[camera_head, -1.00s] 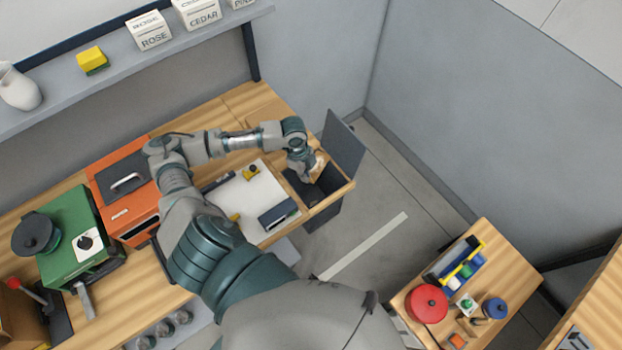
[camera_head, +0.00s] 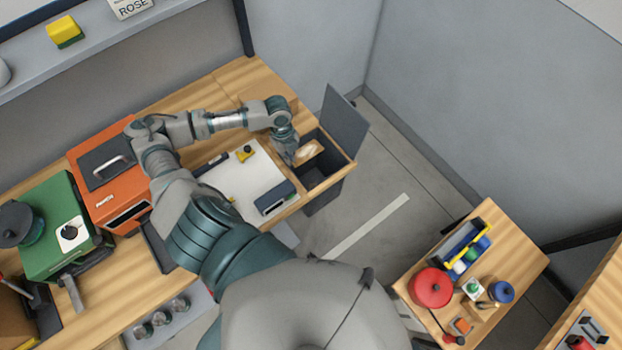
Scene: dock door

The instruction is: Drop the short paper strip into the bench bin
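The bench bin (camera_head: 322,183) is a dark, open box with a wooden rim set into the right end of the bench. Its grey lid stands raised at the right. A small pale, cream-tan piece (camera_head: 309,153), which may be the short paper strip, shows at the bin's upper left. My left gripper (camera_head: 290,160) points down at the bin's left edge, right beside this piece. The fingers are small and partly hidden by the wrist, so I cannot tell whether they touch it. My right gripper is not in view.
A white mat (camera_head: 240,180) with small items lies left of the bin. An orange box (camera_head: 115,180) and a green machine (camera_head: 58,225) stand further left. A side table (camera_head: 520,255) at lower right holds a red pot (camera_head: 430,288) and other items. Open floor lies between.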

